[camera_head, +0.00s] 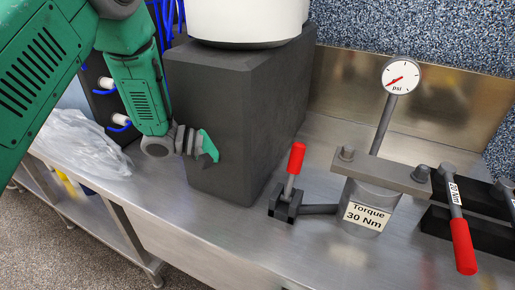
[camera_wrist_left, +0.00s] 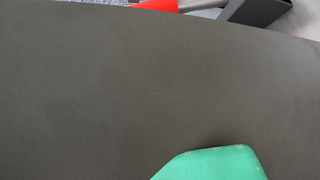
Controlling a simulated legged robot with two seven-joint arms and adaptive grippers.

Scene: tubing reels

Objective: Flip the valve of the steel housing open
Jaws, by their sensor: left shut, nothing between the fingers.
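The steel housing (camera_head: 374,197) stands on the metal bench, with a "Torque 30 Nm" label on its front. Its valve (camera_head: 285,200) sits at the end of a side pipe on the left. The valve's red-tipped handle (camera_head: 296,160) points up, leaning slightly right. The red handle (camera_wrist_left: 155,4) also shows at the top edge of the left wrist view. My left gripper (camera_head: 209,147) is shut and empty, left of the valve and in front of the dark block. A green fingertip (camera_wrist_left: 215,163) shows low in the left wrist view. My right gripper is not in view.
A large dark grey block (camera_head: 225,120) carries a white container (camera_head: 247,20) and stands behind and left of the valve. A pressure gauge (camera_head: 401,76) rises behind the housing. A torque wrench (camera_head: 460,230) with a red grip lies right. A clear plastic bag (camera_head: 82,145) lies left.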

